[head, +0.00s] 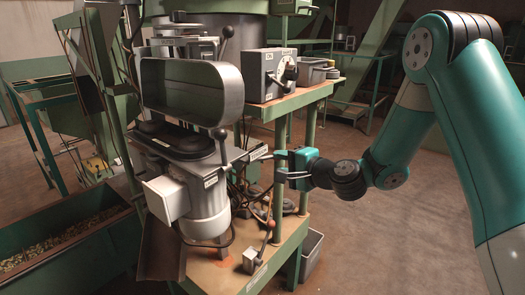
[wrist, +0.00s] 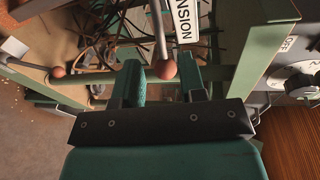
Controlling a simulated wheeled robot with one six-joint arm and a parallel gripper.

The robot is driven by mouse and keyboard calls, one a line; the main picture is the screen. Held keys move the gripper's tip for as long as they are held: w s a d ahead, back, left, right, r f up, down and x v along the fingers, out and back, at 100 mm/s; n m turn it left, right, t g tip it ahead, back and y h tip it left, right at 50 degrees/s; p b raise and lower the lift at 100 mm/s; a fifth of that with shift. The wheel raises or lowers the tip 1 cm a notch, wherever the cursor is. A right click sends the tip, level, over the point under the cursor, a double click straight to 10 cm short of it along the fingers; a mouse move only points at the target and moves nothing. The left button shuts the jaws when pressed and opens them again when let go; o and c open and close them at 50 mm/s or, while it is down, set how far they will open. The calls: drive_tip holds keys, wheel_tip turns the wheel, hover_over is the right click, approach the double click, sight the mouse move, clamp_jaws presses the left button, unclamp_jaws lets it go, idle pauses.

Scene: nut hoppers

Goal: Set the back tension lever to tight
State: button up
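In the wrist view, a tension lever with a grey rod and a reddish-brown ball knob (wrist: 166,69) hangs beside a white label (wrist: 183,22) reading "...NSION". My gripper (wrist: 160,82) is open. The ball shows between its two fingertips, with a gap visible on its left side; I cannot tell whether it touches the right finger. In the head view, my gripper (head: 279,166) is at the right side of the grey machine, and the knob is not clear there. The lever's tight mark is not readable in either view.
A second lever with a reddish ball (head: 271,224) stands on the lower deck; a similar ball (wrist: 57,72) shows at left in the wrist view. A grey control box (head: 268,75) sits above my gripper. Cables hang behind it. Open floor (head: 400,245) lies right.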

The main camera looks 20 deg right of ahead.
sight(265, 159)
drive_tip(key=p+x, duration=0.2)
drive_tip(key=x, duration=0.5)
drive_tip(key=shift+w+f+p, duration=0.1)
drive_tip(key=shift+p, duration=0.2)
clamp_jaws()
